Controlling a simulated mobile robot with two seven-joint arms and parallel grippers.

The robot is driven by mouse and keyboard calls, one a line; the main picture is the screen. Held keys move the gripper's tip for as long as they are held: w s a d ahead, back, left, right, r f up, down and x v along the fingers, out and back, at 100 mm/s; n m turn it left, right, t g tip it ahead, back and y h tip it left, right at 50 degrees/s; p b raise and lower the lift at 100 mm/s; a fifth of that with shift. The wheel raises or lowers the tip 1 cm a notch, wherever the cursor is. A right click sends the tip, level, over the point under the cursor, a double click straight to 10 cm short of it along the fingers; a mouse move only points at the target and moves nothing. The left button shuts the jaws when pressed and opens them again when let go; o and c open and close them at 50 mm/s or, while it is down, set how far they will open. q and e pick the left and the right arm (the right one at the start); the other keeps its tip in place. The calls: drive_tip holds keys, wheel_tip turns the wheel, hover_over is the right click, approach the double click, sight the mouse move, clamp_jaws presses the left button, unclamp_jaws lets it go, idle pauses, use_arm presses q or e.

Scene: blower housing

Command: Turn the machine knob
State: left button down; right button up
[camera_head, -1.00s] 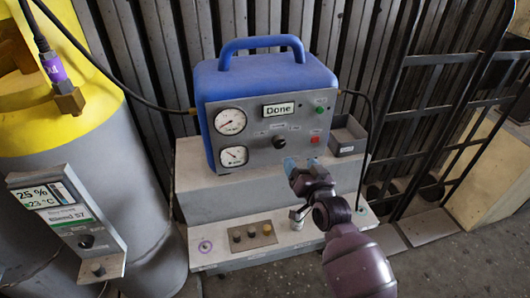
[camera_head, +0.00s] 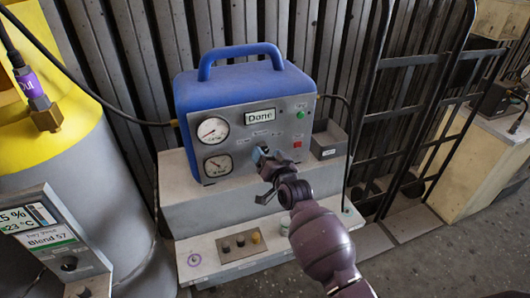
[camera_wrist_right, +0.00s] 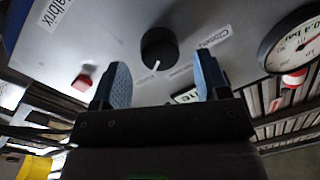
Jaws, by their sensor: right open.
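The blue machine (camera_head: 235,90) has a grey front panel with two gauges and a display (camera_head: 260,116) reading "Done". In the right wrist view the black round knob (camera_wrist_right: 159,48) with a white pointer mark shows on the panel. My left gripper is not in view.
A red button (camera_head: 297,144) and a green button (camera_head: 300,114) sit on the panel's right side. A grey bin (camera_head: 328,140) stands right of the machine. A low base with several small knobs (camera_head: 240,241) lies in front. A yellow-topped tank (camera_head: 65,125) stands left.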

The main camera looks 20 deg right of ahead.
drive_tip(key=shift+w+a, duration=0.1)
drive_tip(key=shift+w, duration=1)
drive_tip(key=c, duration=0.9)
